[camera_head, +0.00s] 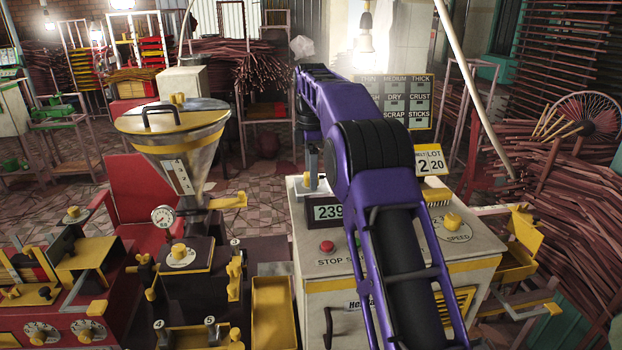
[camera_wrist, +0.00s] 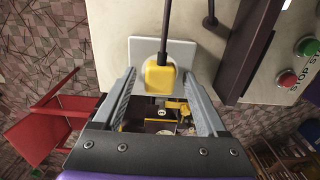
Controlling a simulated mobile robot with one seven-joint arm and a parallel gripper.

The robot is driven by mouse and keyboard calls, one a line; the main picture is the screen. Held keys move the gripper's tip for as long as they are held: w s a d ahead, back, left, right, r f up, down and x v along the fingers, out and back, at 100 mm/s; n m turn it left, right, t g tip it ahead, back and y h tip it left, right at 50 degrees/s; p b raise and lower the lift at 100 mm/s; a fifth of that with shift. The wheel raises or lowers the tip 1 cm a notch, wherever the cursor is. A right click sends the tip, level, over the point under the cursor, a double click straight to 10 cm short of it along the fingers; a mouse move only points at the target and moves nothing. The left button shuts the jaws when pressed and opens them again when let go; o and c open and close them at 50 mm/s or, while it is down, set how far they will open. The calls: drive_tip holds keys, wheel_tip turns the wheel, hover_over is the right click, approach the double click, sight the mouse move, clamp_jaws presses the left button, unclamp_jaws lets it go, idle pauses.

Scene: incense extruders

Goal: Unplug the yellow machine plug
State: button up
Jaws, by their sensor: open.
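The yellow plug (camera_wrist: 160,74) shows in the wrist view, with a dark cable running up from it. Gaps show on both sides, and I cannot tell how far the plug reaches between the fingers. In the head view the cream machine (camera_head: 310,262) stands right of centre, partly behind my purple arm.
Red and green stop and start buttons (camera_wrist: 286,78) sit on the machine panel. A yellow and black extruder with a metal hopper (camera_head: 178,150) stands left of the machine, with a yellow tray (camera_head: 272,305) between. A red chair (camera_head: 133,190) stands behind. Stick bundles (camera_head: 560,200) fill the right.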

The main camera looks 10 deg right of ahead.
idle(0.6)
clamp_jaws()
drive_tip(key=shift+r, duration=0.1)
idle(0.3)
drive_tip(key=shift+r, duration=2.9)
